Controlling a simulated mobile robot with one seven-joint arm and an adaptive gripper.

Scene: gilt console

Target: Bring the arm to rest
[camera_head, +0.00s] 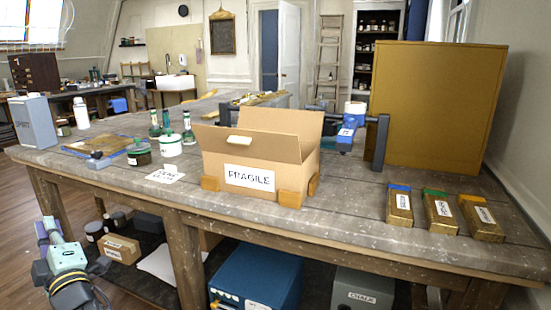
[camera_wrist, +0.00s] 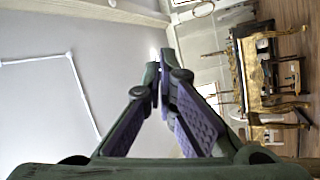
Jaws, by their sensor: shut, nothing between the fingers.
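My gripper (camera_wrist: 163,80) is shut with nothing between its purple-padded fingers, whose tips meet in the wrist view. In the head view my gripper (camera_head: 48,232) is at the lower left, below the tabletop level and beside the workbench's (camera_head: 130,182) front left leg. It is clear of the bench as far as I can tell. The wrist view is turned on its side and shows a pale wall and a gilt console table (camera_wrist: 262,85) well away from the fingers.
On the bench stand an open cardboard box marked FRAGILE (camera_head: 250,180), green bottles, a white lidded pot (camera_head: 170,146), a grey can (camera_head: 33,120) and three gold blocks (camera_head: 440,212). A large gold panel (camera_head: 437,110) stands behind. Open floor (camera_head: 22,215) lies left.

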